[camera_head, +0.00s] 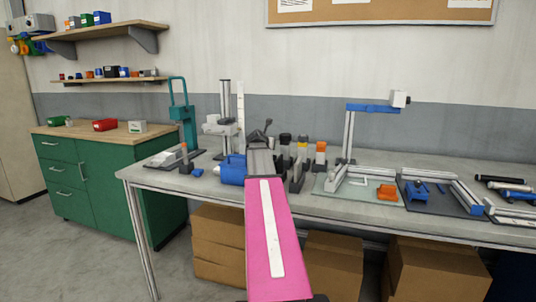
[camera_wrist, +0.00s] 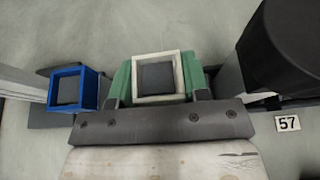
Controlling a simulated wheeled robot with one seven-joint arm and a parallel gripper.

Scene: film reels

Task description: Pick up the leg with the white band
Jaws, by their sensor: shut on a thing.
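The leg with the white band (camera_wrist: 157,98) shows end-on in the middle of the wrist view, as a square white rim around a dark centre. My gripper (camera_wrist: 157,82) is shut on it, with green pieces against its left and right sides. A leg with a blue band (camera_wrist: 73,105) stands just left of it, apart from the white one. In the head view my gripper (camera_head: 262,136) is over the workbench, behind my pink arm. The white-banded leg cannot be made out there. Whether it still touches the bench cannot be told.
A large black round thing (camera_wrist: 290,45) is close on the right in the wrist view, near a "57" tag (camera_wrist: 288,123). On the workbench (camera_head: 430,222), a blue object (camera_head: 232,170) sits left of my gripper. An orange-topped post (camera_head: 320,148) and a frame assembly stand right.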

